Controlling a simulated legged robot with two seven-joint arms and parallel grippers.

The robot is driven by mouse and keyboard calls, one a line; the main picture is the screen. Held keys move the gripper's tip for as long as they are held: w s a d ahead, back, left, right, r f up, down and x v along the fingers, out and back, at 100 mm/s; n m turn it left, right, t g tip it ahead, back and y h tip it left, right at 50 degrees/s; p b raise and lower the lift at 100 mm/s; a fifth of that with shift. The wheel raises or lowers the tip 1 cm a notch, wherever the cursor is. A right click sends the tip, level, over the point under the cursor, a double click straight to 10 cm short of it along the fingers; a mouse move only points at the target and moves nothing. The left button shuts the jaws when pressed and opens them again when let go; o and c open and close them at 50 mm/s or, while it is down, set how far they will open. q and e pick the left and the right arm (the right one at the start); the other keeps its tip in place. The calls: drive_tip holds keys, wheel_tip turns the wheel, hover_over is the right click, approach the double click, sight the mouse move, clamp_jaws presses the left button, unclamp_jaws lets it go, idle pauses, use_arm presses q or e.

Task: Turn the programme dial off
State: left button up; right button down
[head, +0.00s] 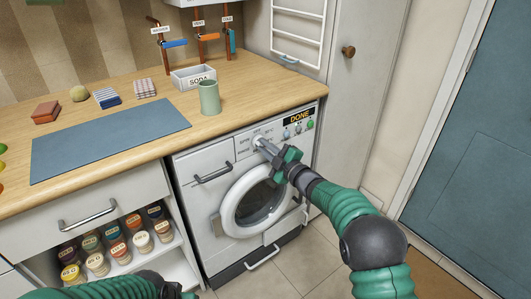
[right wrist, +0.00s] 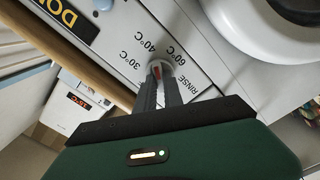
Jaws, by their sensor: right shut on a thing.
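The washing machine (head: 205,215) stands under the wooden worktop, its round door (head: 228,212) at the front. Its display (head: 298,116) reads DONE. The programme dial (right wrist: 163,66) is a pale knob with a red mark, among labels 30°C, 40°C, 60°C and RINSE. My right gripper (head: 265,147) reaches the panel in front of the dial. In the right wrist view its fingers (right wrist: 160,85) are shut on the dial and hide part of it. Which label the mark points to is unclear. Part of my left arm shows at the bottom left; its fingers cannot be made out.
A green cup (head: 209,97) and a SODA box (head: 193,78) stand on the worktop above the machine. A blue mat (head: 105,138) lies further left. Several jars (head: 98,264) fill the open shelf below left. A tall cabinet (head: 352,90) is right of the machine. Floor is clear in front.

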drive_tip(key=n+b, duration=1)
drive_tip(key=n, duration=0.2)
drive_tip(key=n+b, duration=1.1)
drive_tip(key=n, duration=0.1)
drive_tip(key=shift+w+d+f+b, duration=0.1)
drive_tip(key=shift+d+f+b, duration=0.1)
drive_tip(key=shift+b, duration=0.1)
drive_tip(key=shift+r+n, duration=0.15)
drive_tip(key=shift+n, duration=0.15)
drive_tip(key=c, duration=1.5)
unclamp_jaws()
drive_tip(key=shift+o, duration=0.2)
drive_tip(key=shift+a, duration=0.1)
drive_tip(key=p+v, duration=0.2)
drive_tip(key=v, duration=1.4)
drive_tip(key=shift+s+d+p, duration=0.25)
drive_tip(key=shift+s+p, duration=0.1)
drive_tip(key=shift+p, duration=0.05)
